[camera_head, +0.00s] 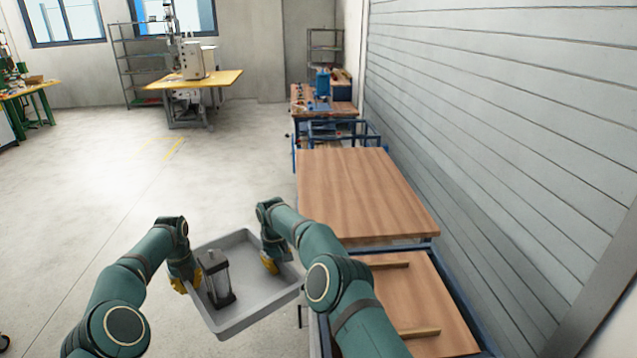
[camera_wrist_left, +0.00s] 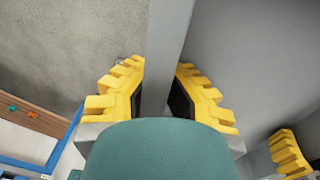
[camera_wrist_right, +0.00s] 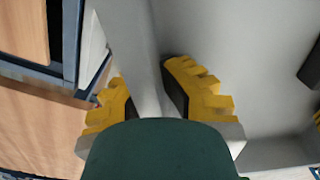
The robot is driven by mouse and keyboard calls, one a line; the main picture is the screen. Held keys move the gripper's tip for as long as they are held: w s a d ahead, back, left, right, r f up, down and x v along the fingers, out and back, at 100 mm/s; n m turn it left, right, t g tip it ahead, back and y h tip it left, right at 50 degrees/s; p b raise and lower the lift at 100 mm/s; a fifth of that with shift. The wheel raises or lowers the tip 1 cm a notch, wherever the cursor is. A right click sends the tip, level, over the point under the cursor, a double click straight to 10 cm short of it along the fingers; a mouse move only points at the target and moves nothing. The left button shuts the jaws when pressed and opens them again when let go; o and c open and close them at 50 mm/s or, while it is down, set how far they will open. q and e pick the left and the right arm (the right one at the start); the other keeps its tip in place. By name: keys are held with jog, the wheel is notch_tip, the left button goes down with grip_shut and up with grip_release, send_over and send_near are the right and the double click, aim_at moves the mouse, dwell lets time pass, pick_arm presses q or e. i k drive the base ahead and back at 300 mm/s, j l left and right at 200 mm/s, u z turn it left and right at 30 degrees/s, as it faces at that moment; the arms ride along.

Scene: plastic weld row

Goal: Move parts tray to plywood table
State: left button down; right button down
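The parts tray (camera_head: 258,288) is a shallow grey bin, held in the air in front of me and tilted in the head view. A dark and grey metal part (camera_head: 217,282) stands inside it near the left side. My left gripper (camera_head: 180,284) is shut on the tray's left wall, with one yellow finger on each side of it in the left wrist view (camera_wrist_left: 160,88). My right gripper (camera_head: 268,264) is shut on the opposite wall, seen between the fingers in the right wrist view (camera_wrist_right: 150,92). A table with a bare wooden top (camera_head: 362,190) stands ahead to the right.
A nearer wooden surface (camera_head: 425,290) with wooden strips (camera_head: 418,332) lies right of the tray, partly behind my right arm. A cluttered bench (camera_head: 325,105) stands beyond the bare table. A grey slatted wall (camera_head: 500,120) closes the right side. Open floor (camera_head: 110,190) lies left.

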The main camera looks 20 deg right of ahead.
aim_at(340, 165)
jog(key=u, duration=2.05)
jog(key=i+u, duration=0.1)
jog(key=i, duration=0.3)
jog(key=i+z, duration=0.4)
jog(key=i, duration=0.2)
jog(key=i+z, duration=0.25)
jog(key=i+j+z, duration=0.1)
jog(key=z, duration=0.15)
jog(key=i+l+z, duration=0.1)
jog(key=i+z, duration=0.5)
jog(key=z, duration=0.15)
jog(key=i+z, duration=0.4)
jog(key=k+j, duration=0.05)
jog(key=k, duration=0.05)
